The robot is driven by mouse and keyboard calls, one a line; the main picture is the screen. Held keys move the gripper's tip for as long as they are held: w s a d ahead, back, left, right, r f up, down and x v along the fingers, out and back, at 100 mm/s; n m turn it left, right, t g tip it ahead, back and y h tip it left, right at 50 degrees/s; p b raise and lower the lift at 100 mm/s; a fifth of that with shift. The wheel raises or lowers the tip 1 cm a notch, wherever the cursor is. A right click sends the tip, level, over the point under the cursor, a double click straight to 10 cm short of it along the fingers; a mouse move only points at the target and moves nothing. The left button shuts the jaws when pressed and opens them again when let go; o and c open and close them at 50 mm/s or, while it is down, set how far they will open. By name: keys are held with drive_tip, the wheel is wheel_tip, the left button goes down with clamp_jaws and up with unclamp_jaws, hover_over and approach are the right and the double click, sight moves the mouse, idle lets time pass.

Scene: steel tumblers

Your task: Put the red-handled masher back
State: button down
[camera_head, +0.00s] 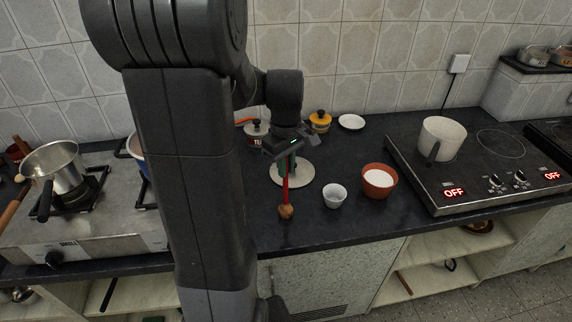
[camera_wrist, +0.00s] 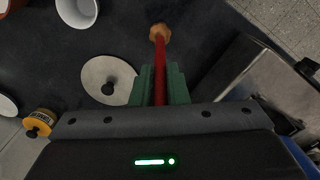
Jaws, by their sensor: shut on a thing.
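The masher's red handle (camera_head: 285,189) runs down from my gripper (camera_head: 286,162) to a brown wooden end (camera_head: 286,212) low over the front of the dark counter. In the wrist view the red handle (camera_wrist: 160,72) lies between the green fingers of my gripper (camera_wrist: 160,85), which are shut on it, with the wooden end (camera_wrist: 160,32) beyond them. I cannot tell whether the wooden end touches the counter. A pale round disc (camera_head: 305,174) with a dark knob at its middle lies behind the masher; the wrist view shows this disc (camera_wrist: 92,77) beside the fingers.
A small white bowl (camera_head: 334,196) and a terracotta bowl with white contents (camera_head: 379,183) stand right of the masher. A hob (camera_head: 470,171) is right, a gas stove (camera_head: 100,232) left.

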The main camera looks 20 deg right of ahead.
drive_tip(key=shift+f, duration=0.2)
drive_tip(key=c, duration=1.4)
unclamp_jaws()
drive_tip(key=shift+r, duration=0.1)
wheel_tip(320, 180, up, 12)
drive_tip(key=shift+r, duration=0.15)
